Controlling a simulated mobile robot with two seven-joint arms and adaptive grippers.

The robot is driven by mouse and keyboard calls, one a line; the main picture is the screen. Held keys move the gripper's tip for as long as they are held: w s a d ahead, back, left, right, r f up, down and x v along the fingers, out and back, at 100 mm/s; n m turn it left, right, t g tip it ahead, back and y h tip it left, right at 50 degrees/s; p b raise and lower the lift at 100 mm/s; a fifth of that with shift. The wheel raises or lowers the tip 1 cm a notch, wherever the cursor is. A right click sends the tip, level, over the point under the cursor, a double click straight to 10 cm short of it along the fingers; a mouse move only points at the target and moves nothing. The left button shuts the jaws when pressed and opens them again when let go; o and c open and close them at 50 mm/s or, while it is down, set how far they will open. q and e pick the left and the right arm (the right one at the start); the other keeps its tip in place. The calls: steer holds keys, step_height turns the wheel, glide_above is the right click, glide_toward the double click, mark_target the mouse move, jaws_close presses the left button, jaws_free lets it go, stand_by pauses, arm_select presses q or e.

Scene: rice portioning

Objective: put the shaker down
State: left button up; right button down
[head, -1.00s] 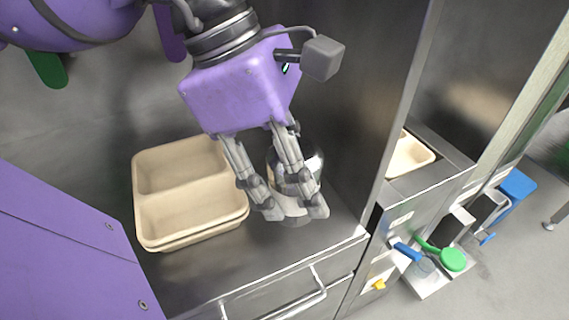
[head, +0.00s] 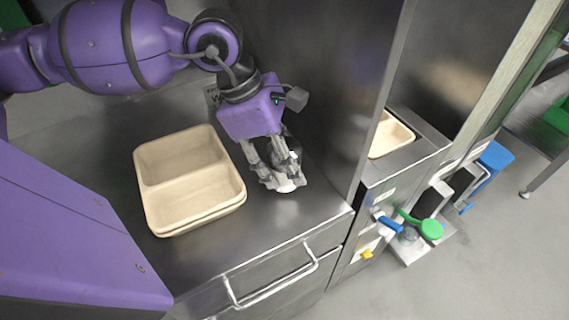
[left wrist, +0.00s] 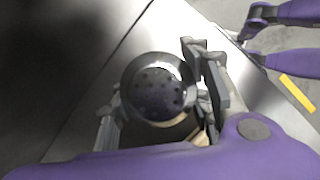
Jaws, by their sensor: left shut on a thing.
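The shaker (left wrist: 158,92) is a round metal container with a perforated dark top, seen from above in the left wrist view. My left gripper (left wrist: 160,98) is shut around its sides. In the head view the left gripper (head: 276,184) is low over the steel counter (head: 235,235), right of the beige containers, and largely hides the shaker (head: 293,158). I cannot tell for sure whether the shaker's base touches the counter. My right gripper does not show in the head view.
Stacked beige two-compartment containers (head: 150,212) stand left of the gripper. A steel wall (head: 345,110) rises close on the right. Beyond it are another beige container (head: 397,133) and blue and green handled utensils (head: 410,227). The counter's front strip is clear.

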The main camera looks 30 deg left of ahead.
arm_select(q)
steer(key=shift+f, duration=0.8)
steer(key=o, duration=0.7)
steer(key=shift+f, duration=0.2)
steer(key=o, duration=0.5)
